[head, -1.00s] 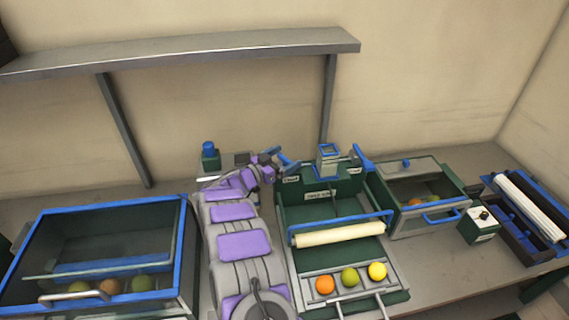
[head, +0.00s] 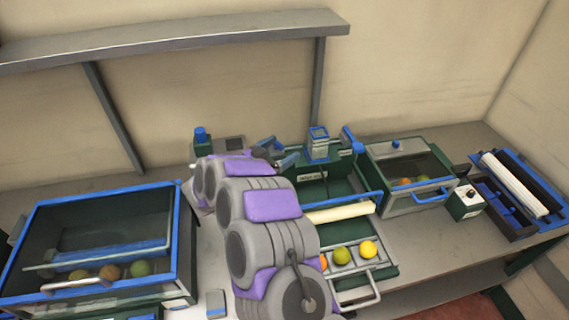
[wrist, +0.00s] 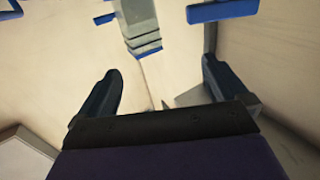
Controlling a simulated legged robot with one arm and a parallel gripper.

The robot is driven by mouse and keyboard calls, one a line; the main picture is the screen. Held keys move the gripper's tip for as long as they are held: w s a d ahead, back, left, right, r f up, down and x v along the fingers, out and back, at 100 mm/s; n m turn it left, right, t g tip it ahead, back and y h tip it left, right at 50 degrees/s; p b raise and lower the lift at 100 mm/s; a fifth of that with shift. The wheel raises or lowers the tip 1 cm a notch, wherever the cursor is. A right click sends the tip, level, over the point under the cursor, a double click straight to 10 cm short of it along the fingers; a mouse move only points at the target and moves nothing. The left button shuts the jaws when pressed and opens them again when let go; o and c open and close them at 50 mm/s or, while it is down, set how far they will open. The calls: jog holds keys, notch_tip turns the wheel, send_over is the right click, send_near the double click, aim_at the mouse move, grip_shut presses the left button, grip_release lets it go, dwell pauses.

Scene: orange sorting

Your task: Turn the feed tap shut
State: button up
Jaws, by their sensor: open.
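The sorting machine (head: 342,187) is a dark green box with a grey hopper neck (head: 319,146) at its back. A blue lever (head: 351,139) stands at its back right corner, and another blue piece shows by my gripper at the back left. I cannot tell which is the feed tap. My gripper (head: 272,154) is at the machine's back left, partly hidden behind my arm. In the wrist view my gripper (wrist: 160,68) is open with nothing between its fingers. Beyond the fingers, a blue bar (wrist: 222,10) and a grey column (wrist: 138,22) show at the top, apart from them.
A blue-rimmed bin (head: 178,240) with fruit stands left. A lidded green box (head: 400,150) with fruit, a small switch box (head: 465,203) and a blue tray with rollers (head: 507,210) stand right. A shelf (head: 180,38) runs above. Fruit lies in the front tray (head: 360,290).

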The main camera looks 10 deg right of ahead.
jog(key=s, duration=0.7)
jog(key=shift+r+p, duration=0.3)
jog(key=shift+r, duration=0.05)
